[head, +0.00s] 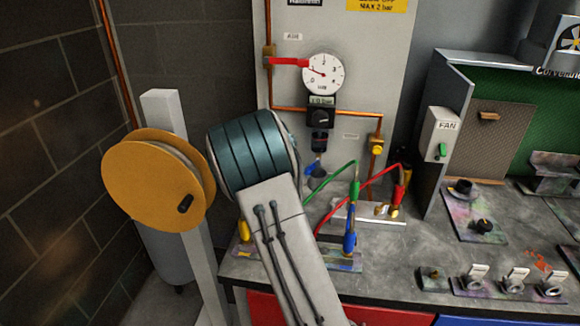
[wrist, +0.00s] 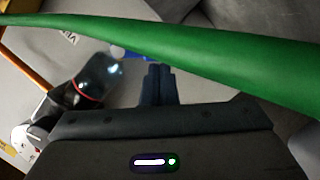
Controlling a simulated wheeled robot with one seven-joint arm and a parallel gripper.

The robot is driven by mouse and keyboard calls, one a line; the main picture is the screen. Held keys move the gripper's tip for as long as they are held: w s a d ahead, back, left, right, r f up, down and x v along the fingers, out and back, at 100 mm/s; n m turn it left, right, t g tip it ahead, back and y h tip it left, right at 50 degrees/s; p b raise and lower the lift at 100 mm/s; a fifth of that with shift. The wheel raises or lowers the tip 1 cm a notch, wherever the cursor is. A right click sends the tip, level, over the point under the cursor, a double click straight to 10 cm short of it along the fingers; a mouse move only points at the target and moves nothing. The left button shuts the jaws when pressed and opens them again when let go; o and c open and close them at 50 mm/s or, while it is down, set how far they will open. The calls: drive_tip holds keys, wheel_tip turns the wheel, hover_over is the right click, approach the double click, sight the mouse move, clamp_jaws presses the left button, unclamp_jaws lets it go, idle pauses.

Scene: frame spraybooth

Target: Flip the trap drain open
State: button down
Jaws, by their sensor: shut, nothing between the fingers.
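The trap (head: 320,142) is a dark bowl under the regulator and gauge on the grey panel. A small blue part, apparently its drain lever (head: 310,167), shows at its lower end, partly behind my arm. In the wrist view the trap is a clear dark bowl (wrist: 100,78) with a red line, left of my fingers, and the blue part (wrist: 122,52) is at its end. My gripper (wrist: 157,76) is shut and empty, its tips close to the blue part; I cannot tell whether they touch. In the head view my arm mostly hides the gripper.
In the head view green (head: 335,180) and red (head: 365,187) hoses arch over the bench right of my arm. An orange reel (head: 150,185) stands left. A fan switch box (head: 440,133) is at right.

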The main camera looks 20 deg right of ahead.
drive_tip(key=n, duration=0.1)
drive_tip(key=f+n, duration=0.1)
drive_tip(key=d+f+n+h, duration=0.1)
drive_tip(key=shift+s+n+p, duration=0.25)
drive_tip(key=shift+n+p, duration=0.1)
drive_tip(key=shift+n, duration=0.05)
drive_tip(key=shift+s+d+f+n+t+h, duration=0.2)
drive_tip(key=shift+d+f+n+t+h, duration=0.15)
drive_tip(key=shift+n, duration=0.75)
drive_tip(key=b+v, duration=0.1)
drive_tip(key=v, duration=0.5)
drive_tip(key=shift+s+a, duration=0.2)
drive_tip(key=shift+a, duration=0.05)
drive_tip(key=shift+s+a, duration=0.25)
drive_tip(key=shift+s, duration=0.1)
